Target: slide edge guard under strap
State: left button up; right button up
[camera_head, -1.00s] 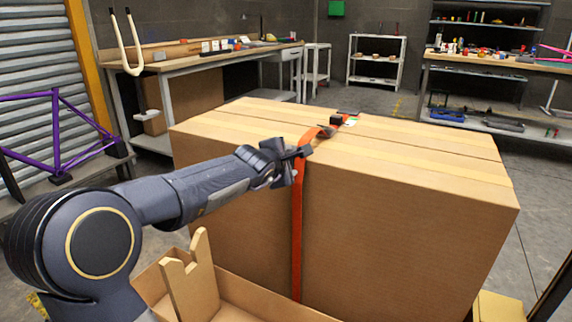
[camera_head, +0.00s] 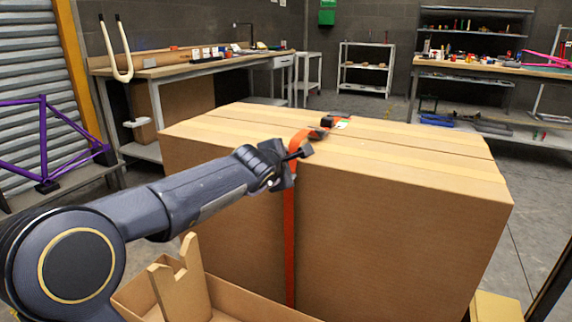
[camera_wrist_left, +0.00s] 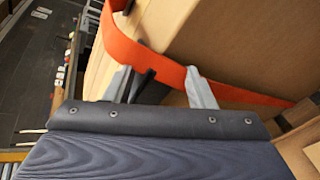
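An orange strap (camera_head: 290,240) runs over the top of a large cardboard box (camera_head: 400,230) and down its near side. In the left wrist view the strap (camera_wrist_left: 165,66) bows away from the box near its edge. My left gripper (camera_head: 297,158) is at the strap where it crosses the top near edge. Its two grey fingers (camera_wrist_left: 160,86) stand apart, with the strap passing across their tips. A thin dark bar (camera_wrist_left: 143,85) shows beside one finger; I cannot tell what it is. Notched cardboard pieces (camera_head: 180,285), possibly edge guards, stand in a tray (camera_head: 245,303). My right gripper is out of view.
A dark buckle (camera_head: 328,121) lies on the box top along the strap. A workbench (camera_head: 190,66) stands at the back left and another (camera_head: 480,68) at the back right. A purple bike frame (camera_head: 45,140) is at the left. The rest of the box top is clear.

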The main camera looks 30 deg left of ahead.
pick_arm(q)
jog(key=o, duration=0.4)
jog(key=shift+o, duration=0.2)
jog(key=s+d+r+m+t+h+p, duration=0.1)
jog(key=s+d+r+m+t+h, duration=0.1)
jog(key=s+d+r+m, duration=0.3)
jog(key=s+d+r+m+t+h+p, duration=0.1)
jog(key=s+d+m+h, duration=0.15)
jog(key=s, duration=0.45)
jog(key=s+d+f+m+g+h, duration=0.1)
jog(key=s+d+f+m+h, duration=0.35)
jog(key=d+m, duration=0.25)
jog(key=s+d+f+m+g+y, duration=0.25)
jog(key=s+f+m+g, duration=0.7)
jog(key=s+f, duration=0.85)
notch_tip(320, 180, up, 38)
jog(key=p, duration=3.7)
jog(key=shift+f, duration=0.25)
